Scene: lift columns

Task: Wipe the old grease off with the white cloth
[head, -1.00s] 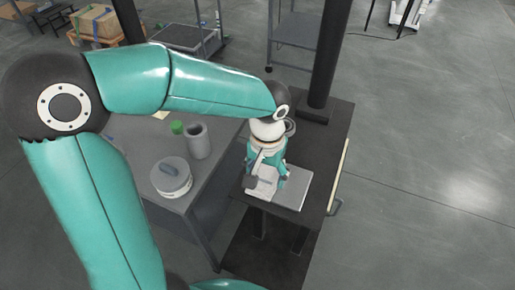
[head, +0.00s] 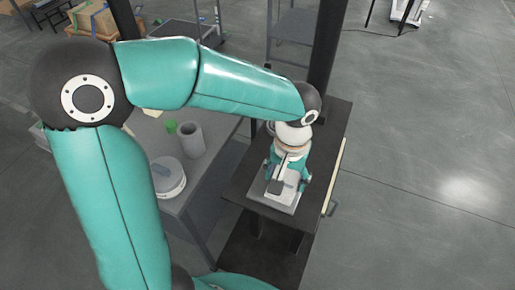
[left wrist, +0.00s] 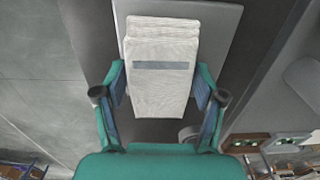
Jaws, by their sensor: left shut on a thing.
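The white cloth (left wrist: 160,95) is a folded stack with a grey-blue stripe, seen in the left wrist view between my left gripper's fingers (left wrist: 160,80). The left gripper is shut on it. The cloth lies over a light grey plate (left wrist: 228,22), whose bare part shows at the cloth's far end and to its right. In the head view my left gripper (head: 286,186) points down over the plate (head: 270,204) on the dark stand, hiding much of the cloth. I cannot make out any grease. My right gripper is not in view.
The dark stand (head: 237,188) carries the plate beside a black column (head: 322,50). At left, a grey table (head: 150,128) holds a grey cylinder (head: 191,140), a green item (head: 171,126) and a round lidded container (head: 167,178). Open floor lies at right.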

